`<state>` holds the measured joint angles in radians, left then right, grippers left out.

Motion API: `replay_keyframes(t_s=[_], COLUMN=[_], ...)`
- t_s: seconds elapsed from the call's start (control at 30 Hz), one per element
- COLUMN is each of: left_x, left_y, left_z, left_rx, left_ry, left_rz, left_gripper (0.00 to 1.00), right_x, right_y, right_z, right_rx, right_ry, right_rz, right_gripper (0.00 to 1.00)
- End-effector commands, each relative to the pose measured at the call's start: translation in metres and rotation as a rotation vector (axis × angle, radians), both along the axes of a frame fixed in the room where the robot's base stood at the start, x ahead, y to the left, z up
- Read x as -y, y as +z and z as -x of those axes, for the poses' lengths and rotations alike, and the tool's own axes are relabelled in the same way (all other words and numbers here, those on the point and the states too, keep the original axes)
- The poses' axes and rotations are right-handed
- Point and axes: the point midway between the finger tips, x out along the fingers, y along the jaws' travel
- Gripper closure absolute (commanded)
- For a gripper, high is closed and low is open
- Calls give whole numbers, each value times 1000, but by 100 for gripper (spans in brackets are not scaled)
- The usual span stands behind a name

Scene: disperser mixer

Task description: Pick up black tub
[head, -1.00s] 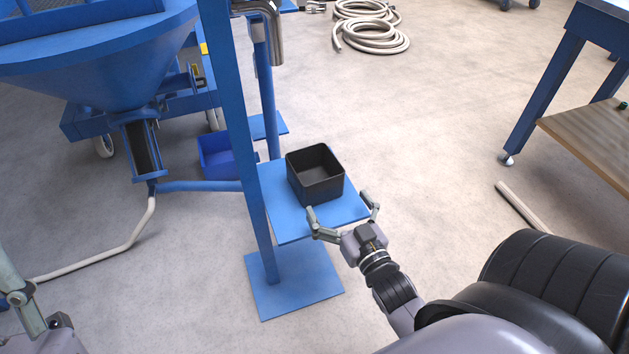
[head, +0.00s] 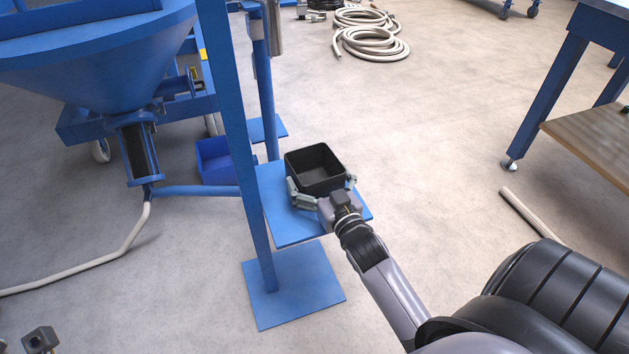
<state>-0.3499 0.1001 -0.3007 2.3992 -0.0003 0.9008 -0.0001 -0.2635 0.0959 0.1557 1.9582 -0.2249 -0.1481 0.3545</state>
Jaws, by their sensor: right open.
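The black tub (head: 316,169) is an open-topped, empty box. It sits upright on a blue shelf plate (head: 285,226) fixed to a blue post. My right gripper (head: 322,188) is open at the tub's near side. One finger is beside the tub's left near corner and the other by its right near corner. I cannot tell whether the fingers touch the tub. Of my left arm only a small part (head: 40,340) shows at the bottom left edge; its fingers are out of the picture.
The blue post (head: 238,130) stands just left of the shelf, above a blue foot plate (head: 292,290). A blue bin (head: 222,160) lies behind the post. A blue hopper (head: 100,70) is at the left, a table (head: 590,150) at the right. Hoses (head: 370,40) lie on the floor behind.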

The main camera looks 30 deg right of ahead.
Motion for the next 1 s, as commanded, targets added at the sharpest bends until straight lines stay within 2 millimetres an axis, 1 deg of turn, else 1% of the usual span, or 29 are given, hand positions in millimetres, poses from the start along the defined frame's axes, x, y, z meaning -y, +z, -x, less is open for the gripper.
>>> replay_keyframes(t_s=[0.1,0.73,1.0], left_x=[0,0,0], left_y=[0,0,1], left_z=[0,0,0], left_rx=[-1,-1,-1], left_ry=[0,0,0], left_rz=[0,0,0], left_gripper=[60,60,60], right_x=[0,0,0], right_y=[0,0,2], right_z=[0,1,1], right_rx=[0,0,2], right_ry=[0,0,0], right_rz=[0,-1,-1], right_gripper=[0,42,43])
